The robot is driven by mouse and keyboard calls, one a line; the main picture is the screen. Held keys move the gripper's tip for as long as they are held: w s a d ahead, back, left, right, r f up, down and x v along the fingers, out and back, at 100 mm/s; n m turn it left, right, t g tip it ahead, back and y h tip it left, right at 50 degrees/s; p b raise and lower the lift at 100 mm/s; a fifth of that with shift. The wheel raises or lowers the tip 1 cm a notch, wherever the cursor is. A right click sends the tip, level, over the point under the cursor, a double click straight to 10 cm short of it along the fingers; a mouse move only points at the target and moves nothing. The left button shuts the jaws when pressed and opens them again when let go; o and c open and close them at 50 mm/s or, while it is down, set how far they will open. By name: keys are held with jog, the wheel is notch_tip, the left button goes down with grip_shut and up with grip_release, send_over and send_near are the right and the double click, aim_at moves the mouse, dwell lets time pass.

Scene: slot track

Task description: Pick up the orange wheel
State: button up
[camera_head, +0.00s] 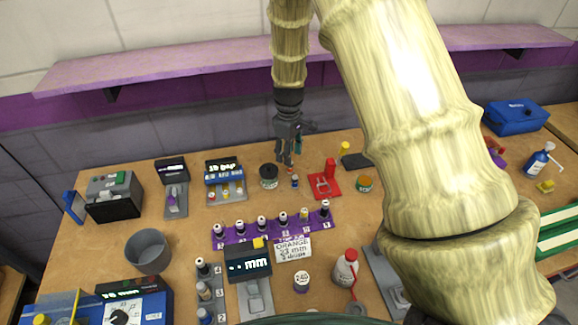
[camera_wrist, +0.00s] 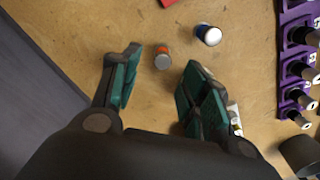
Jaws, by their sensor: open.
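The small orange wheel, with a grey face, lies on the wooden bench in the wrist view (camera_wrist: 162,59). Only a speck of orange shows at my fingertips in the head view (camera_head: 291,170). My gripper (camera_head: 287,161) points down at the back of the bench, close to the orange piece. In the wrist view my gripper (camera_wrist: 155,85) is open with nothing between its green-padded fingers. The wheel appears in line with the gap between the fingertips, a little beyond them; the exact height above it is hard to tell.
A small blue-and-white bottle (camera_wrist: 208,35) stands close to the right finger. A dark round tin (camera_head: 268,176) and a red stand (camera_head: 323,187) flank the spot. A purple rack (camera_head: 232,238) of several bottles stands in front. A card (camera_head: 293,249) reads "ORANGE 23 mm".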

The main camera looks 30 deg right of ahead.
jog(key=shift+d+f, duration=0.1)
jog(key=shift+f, duration=0.05)
jog(key=shift+s+f+p, duration=0.45)
jog(key=shift+s+f, duration=0.2)
jog(key=f, duration=0.1)
jog(key=w+f, duration=0.1)
jog(key=f, duration=0.1)
jog(key=shift+f+p, duration=0.1)
jog(key=shift+p, duration=0.2)
jog(key=shift+s+f, duration=0.1)
jog(key=shift+s, duration=0.2)
jog(key=shift+w, duration=0.15)
jog(key=shift+c, duration=1.2)
grip_shut()
